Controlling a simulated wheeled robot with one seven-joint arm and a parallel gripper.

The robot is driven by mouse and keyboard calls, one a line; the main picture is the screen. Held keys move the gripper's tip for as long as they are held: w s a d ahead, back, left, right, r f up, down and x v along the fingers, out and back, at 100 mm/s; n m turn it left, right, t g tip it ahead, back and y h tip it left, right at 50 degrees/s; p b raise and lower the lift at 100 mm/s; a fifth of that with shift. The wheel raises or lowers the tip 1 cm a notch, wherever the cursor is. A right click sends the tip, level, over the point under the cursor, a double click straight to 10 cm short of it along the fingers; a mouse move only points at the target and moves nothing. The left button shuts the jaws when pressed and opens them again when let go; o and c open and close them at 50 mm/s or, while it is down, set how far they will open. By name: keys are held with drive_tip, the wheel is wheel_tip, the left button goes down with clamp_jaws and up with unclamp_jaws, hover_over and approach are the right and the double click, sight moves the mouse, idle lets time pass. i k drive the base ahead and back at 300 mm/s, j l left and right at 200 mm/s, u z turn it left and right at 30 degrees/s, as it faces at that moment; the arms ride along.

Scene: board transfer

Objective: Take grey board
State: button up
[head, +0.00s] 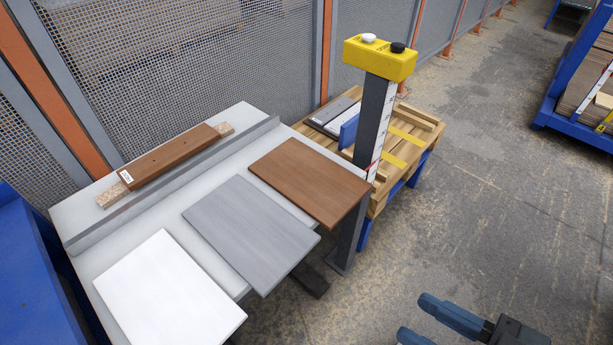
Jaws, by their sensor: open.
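The grey board (250,230) lies flat on the light grey table (86,216), between a white board (168,292) at its lower left and a brown board (310,180) at its upper right. Its near right end sticks out past the table edge. My gripper (417,318) is at the bottom right, partly cut off by the frame. Its two blue fingers are apart, with nothing between them. It is over the floor, to the right of the boards and clear of them.
A raised rail (170,185) runs along the table, with a brown wooden piece (170,157) behind it. A dark post with a yellow box (380,58) stands by the table's right corner. A wooden pallet (408,150) holding boards is behind it. Mesh fencing (180,60) lines the back.

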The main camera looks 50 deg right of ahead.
sight(261, 240)
drive_tip(key=i+j, duration=0.1)
drive_tip(key=j, duration=0.55)
drive_tip(key=i+j+z, duration=0.1)
drive_tip(key=j, duration=0.55)
drive_tip(key=i+j, duration=0.1)
drive_tip(key=j, duration=0.55)
